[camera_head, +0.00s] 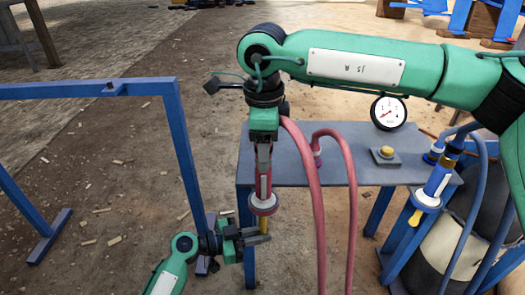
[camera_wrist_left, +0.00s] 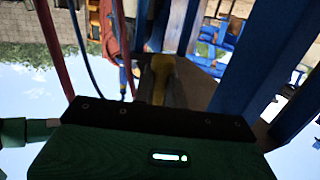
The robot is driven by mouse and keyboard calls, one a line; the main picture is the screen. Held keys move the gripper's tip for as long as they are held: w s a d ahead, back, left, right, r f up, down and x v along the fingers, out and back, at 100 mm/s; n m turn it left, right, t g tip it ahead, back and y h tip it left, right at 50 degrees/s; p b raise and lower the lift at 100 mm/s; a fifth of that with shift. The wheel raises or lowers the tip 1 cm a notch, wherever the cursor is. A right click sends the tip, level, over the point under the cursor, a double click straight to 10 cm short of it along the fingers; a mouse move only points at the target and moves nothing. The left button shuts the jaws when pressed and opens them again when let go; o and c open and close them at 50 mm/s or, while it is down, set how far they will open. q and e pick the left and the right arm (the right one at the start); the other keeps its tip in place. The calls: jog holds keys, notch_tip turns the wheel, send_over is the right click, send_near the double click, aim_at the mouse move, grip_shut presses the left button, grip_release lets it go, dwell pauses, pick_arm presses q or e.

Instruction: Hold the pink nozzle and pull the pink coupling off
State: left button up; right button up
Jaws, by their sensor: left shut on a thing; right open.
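The pink nozzle (camera_head: 263,205) hangs upright at the table's left edge, with a pale disc and a yellow tip pointing down. My left gripper (camera_head: 262,239) is shut on its yellow lower end, which also shows between the fingers in the left wrist view (camera_wrist_left: 160,72). The pink coupling (camera_head: 263,184) is directly above the disc. My right gripper (camera_head: 263,172) points down from above, open, with its fingers around or beside the coupling; contact cannot be told. The joint is partly hidden by the fingers.
Pink hoses (camera_head: 312,190) hang just right of the grippers. The grey table (camera_head: 360,172) carries a yellow button box (camera_head: 385,155). A pressure gauge (camera_head: 389,112) is behind the right arm. A blue nozzle assembly (camera_head: 432,185) hangs at right. A blue frame (camera_head: 180,130) stands left.

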dwell(0.6)
grip_shut()
pick_arm(q)
grip_shut()
pick_arm(e)
jog(key=shift+r, duration=3)
pick_arm(q)
jog(key=o, duration=0.8)
grip_release()
